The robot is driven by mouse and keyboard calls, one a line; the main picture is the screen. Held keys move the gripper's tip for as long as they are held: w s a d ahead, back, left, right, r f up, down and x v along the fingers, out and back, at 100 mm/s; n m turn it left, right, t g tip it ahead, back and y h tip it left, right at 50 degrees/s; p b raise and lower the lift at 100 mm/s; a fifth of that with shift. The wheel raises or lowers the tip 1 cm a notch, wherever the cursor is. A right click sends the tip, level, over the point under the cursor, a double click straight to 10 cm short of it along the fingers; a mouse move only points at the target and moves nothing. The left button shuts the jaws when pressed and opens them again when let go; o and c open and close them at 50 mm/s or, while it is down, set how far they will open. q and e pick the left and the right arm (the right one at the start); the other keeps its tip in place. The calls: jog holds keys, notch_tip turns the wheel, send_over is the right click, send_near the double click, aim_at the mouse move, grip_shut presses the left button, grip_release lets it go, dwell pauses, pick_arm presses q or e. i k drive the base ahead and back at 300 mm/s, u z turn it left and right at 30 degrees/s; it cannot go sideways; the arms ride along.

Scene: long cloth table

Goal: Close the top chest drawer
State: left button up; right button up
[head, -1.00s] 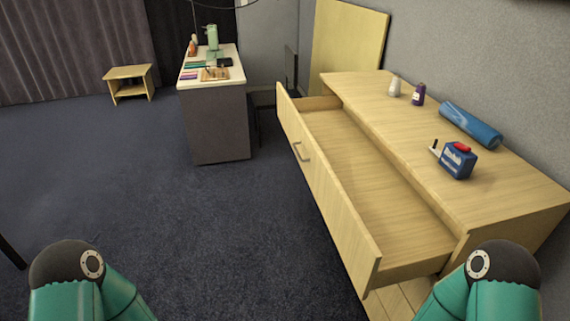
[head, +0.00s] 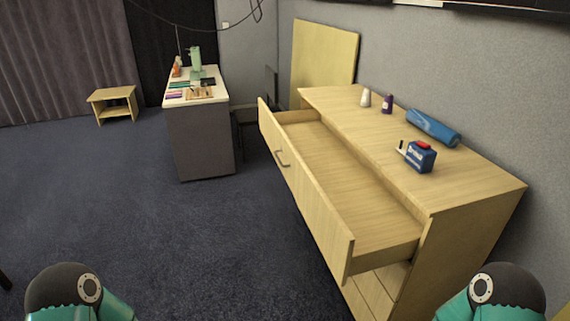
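The light wooden chest (head: 462,202) stands at the right against the wall. Its top drawer (head: 306,196) is pulled well out towards the left and looks empty. Parts of my two arms show at the bottom left and bottom right corners. Neither gripper shows in the head view.
The carpet (head: 150,225) left of the chest is clear.

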aim_at(361, 222)
jog(key=z, duration=0.05)
jog(key=i, duration=0.9)
jog(key=u, duration=0.2)
jog(key=k, duration=0.9)
jog(key=z, duration=0.05)
jog(key=i, duration=0.95)
jog(key=z, duration=0.95)
